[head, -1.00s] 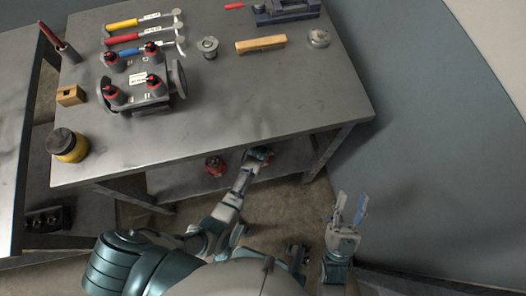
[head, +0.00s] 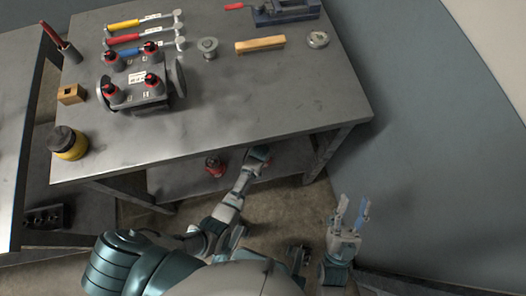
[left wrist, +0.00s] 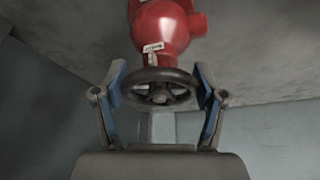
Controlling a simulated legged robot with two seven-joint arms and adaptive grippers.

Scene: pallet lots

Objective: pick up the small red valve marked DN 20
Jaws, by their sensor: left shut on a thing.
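A red valve (left wrist: 162,25) with a dark handwheel (left wrist: 160,88) and a small white tag (left wrist: 153,47) fills the upper middle of the left wrist view. The tag's lettering is too small to read. My left gripper (left wrist: 160,97) has a finger on each side of the handwheel and is shut on it. In the head view my left gripper (head: 257,155) reaches under the workbench's front edge, mostly hiding the valve there. Another red valve (head: 214,166) stands on the lower shelf to its left. My right gripper (head: 351,212) is open and empty, right of the bench.
The workbench (head: 250,95) above my left gripper carries a large grey manifold (head: 138,85), several hammers, a wooden brush (head: 260,44) and a vise (head: 285,12). Its lower shelf (head: 180,180) lies under the tabletop overhang. A bench leg (head: 322,155) stands right of my left gripper.

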